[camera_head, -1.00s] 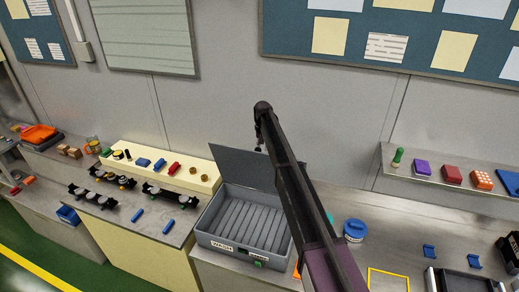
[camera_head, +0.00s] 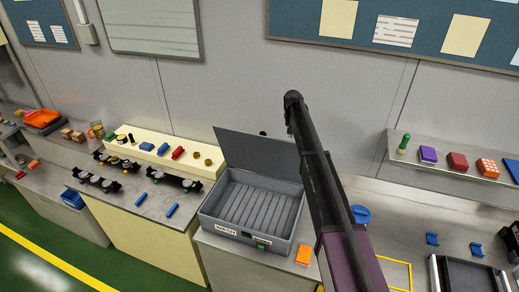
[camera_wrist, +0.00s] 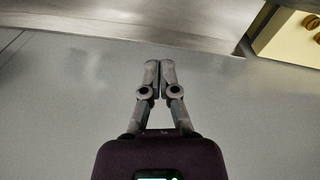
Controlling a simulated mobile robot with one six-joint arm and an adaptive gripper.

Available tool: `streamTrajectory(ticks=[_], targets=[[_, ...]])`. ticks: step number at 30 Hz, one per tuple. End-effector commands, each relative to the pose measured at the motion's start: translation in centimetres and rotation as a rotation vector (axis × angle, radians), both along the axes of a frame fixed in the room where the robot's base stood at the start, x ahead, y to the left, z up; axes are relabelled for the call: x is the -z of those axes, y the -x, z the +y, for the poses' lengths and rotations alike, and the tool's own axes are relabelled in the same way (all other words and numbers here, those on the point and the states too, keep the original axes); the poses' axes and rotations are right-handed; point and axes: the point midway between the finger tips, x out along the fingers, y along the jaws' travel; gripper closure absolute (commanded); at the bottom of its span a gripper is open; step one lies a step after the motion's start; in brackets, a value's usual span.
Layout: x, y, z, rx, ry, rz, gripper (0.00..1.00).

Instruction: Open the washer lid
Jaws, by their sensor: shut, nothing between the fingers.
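The washer (camera_head: 215,208) is a grey open box with a ribbed floor and a WASH label on its front. Its dark grey lid (camera_head: 260,155) stands raised along the back edge, and the inside is exposed. My gripper (camera_wrist: 160,68) is shut and empty in the wrist view, fingertips together, in front of a plain grey surface. In the head view the gripper is mostly hidden; a small dark tip shows just above the lid's top edge, seemingly behind it. I cannot tell whether it touches the lid.
A cream stand (camera_head: 160,158) with small parts is left of the washer. An orange block (camera_head: 304,255) lies at its right front corner. A blue round part (camera_head: 360,214) is partly behind my arm. A wall shelf (camera_head: 440,182) with coloured blocks is at right.

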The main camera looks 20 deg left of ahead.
Motion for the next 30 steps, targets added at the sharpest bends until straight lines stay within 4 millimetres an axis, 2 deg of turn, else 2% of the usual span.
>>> streamTrajectory(ticks=[1, 7, 9, 14, 18, 30], targets=[[0.8, 0.0, -3.0, 0.026, 0.006, -0.021, 1.0], [1.9, -0.8, -12.4, 0.107, 0.034, -0.106, 1.0], [3.5, 2.4, -13.6, 0.104, 0.032, -0.092, 1.0], [6.3, 8.3, -16.9, 0.11, 0.027, -0.062, 1.0], [8.9, 13.9, -19.7, 0.112, 0.021, -0.036, 1.0], [16.3, 30.6, -26.0, 0.118, -0.003, 0.041, 1.0]])
